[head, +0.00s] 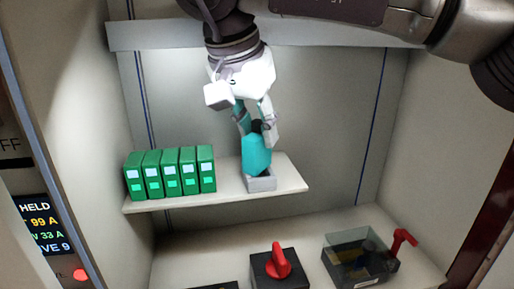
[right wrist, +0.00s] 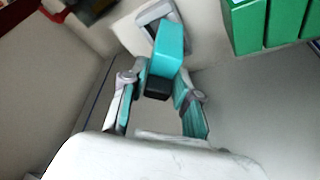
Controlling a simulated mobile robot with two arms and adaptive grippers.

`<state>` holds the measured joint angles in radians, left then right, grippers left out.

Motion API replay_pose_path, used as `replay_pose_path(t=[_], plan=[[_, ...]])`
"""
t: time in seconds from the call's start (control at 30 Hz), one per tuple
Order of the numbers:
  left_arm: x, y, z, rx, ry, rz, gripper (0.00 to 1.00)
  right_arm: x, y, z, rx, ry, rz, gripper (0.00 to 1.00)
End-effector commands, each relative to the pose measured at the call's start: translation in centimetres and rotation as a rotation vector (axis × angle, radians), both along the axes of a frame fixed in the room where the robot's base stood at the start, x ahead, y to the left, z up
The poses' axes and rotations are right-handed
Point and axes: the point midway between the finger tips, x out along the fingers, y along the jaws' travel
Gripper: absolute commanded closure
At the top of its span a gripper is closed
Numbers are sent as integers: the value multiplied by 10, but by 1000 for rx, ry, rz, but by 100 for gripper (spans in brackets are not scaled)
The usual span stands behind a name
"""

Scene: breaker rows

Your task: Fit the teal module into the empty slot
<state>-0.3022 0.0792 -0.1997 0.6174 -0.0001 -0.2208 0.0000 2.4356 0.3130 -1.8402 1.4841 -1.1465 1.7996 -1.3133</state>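The teal module (head: 257,155) stands nearly upright over a grey slot frame (head: 262,184) on the shelf, right of the green modules. Its black top (right wrist: 158,88) points toward my palm in the right wrist view. My right gripper (head: 257,128) reaches down from above, with its fingers on both sides of the module's upper part and shut on it. In the right wrist view, the frame (right wrist: 146,13) shows behind the module (right wrist: 170,48), with part of its dark opening visible. How deep the module's lower end sits is hidden. My left gripper is not in view.
Several green modules (head: 170,173) stand in a row on the shelf (head: 226,198), left of the teal one, with a gap between. Below are a red rotary switch (head: 279,262), a clear-covered box (head: 358,257) and a red lever (head: 402,240). Cabinet walls enclose both sides.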

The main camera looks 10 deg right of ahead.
Motion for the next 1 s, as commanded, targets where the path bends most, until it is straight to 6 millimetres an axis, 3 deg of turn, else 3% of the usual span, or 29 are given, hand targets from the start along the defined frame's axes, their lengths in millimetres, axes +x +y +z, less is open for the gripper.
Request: replay_pose_path(t=[0.03,0.13,0.17,0.57,0.83,0.93,1.0], plan=[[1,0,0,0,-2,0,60,0,0,0,0,0,0,82],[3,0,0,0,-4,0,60,0,0,0,0,0,0,99],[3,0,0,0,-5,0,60,0,0,0,0,0,0,100],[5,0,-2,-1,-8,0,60,0,1,4,1,-2,1,100],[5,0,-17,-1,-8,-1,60,0,1,39,3,-3,0,100],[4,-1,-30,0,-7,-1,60,-16,-18,50,3,-3,1,100],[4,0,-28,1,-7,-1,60,-28,-30,66,1,-8,-2,100]])
